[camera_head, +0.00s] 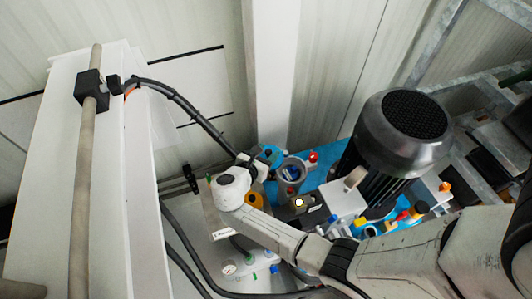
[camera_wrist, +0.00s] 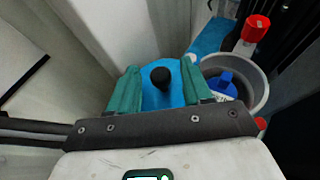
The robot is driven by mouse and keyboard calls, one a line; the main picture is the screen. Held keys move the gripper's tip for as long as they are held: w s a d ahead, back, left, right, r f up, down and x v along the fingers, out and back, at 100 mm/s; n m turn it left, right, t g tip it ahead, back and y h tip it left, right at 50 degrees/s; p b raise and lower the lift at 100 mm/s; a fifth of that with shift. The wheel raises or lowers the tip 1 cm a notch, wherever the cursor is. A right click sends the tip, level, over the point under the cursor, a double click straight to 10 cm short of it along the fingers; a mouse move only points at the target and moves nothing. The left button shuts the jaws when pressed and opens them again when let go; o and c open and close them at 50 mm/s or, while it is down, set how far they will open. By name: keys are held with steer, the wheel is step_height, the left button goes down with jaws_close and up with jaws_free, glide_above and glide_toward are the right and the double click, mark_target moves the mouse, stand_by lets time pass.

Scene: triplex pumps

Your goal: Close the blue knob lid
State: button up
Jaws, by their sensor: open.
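A blue piece (camera_wrist: 149,99) with a round black knob (camera_wrist: 160,76) lies ahead in the wrist view; I take it as the blue knob lid. My gripper (camera_wrist: 160,80) is open, with one green finger on each side of the knob and a gap to it. Whether the fingers touch the blue surface is unclear. The blue piece also shows in the head view (camera_head: 270,153), just beyond the white wrist of my arm. My fingers are hard to make out there. Whether the lid stands open or shut cannot be told; its lower part is hidden by my gripper.
A grey open cup (camera_wrist: 262,90) with a blue part (camera_wrist: 229,86) inside stands close to my right finger. A red-capped fitting (camera_wrist: 256,28) rises behind it. A big black motor (camera_head: 405,125) stands to the right, and a white cabinet (camera_head: 125,180) to the left.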

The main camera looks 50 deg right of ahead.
jaws_close()
stand_by(0.3)
stand_by(0.3)
